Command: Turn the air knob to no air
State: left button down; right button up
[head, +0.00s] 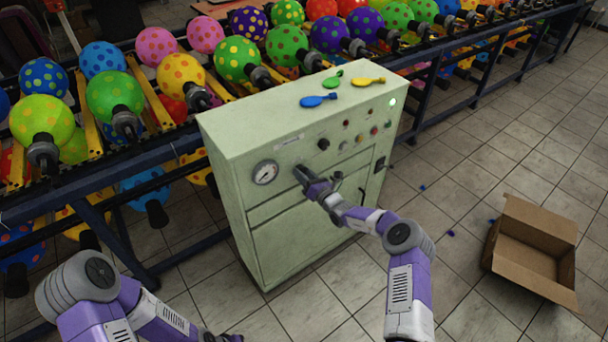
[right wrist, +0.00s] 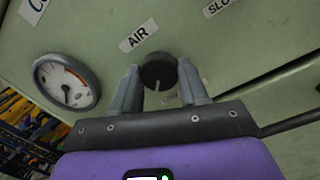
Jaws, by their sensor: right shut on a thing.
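The black air knob (right wrist: 158,71) is on the front panel of the pale green cabinet (head: 262,128), beside a white label reading AIR (right wrist: 138,35). My right gripper (right wrist: 160,88) is shut on the knob, one finger on each side. A pale pointer mark shows on the knob's lower part. In the head view my right gripper (head: 301,175) reaches the panel right of the gauge and hides the knob. My left gripper (head: 228,338) is only just visible at the bottom edge, away from the cabinet; its jaws are not clear.
A round pressure gauge (head: 265,172) is left of the gripper. Another black knob (head: 323,144) sits higher on the panel. Several loose balloons lie on the cabinet top. A balloon rack (head: 480,75) runs behind. An open cardboard box (head: 530,250) stands on the floor at right.

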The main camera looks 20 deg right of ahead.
jog(key=o, duration=1.1)
jog(key=shift+c, duration=0.2)
jog(key=p+v, duration=0.2)
jog(key=v, duration=0.5)
jog(key=shift+s, duration=0.3)
jog(key=shift+d, duration=0.1)
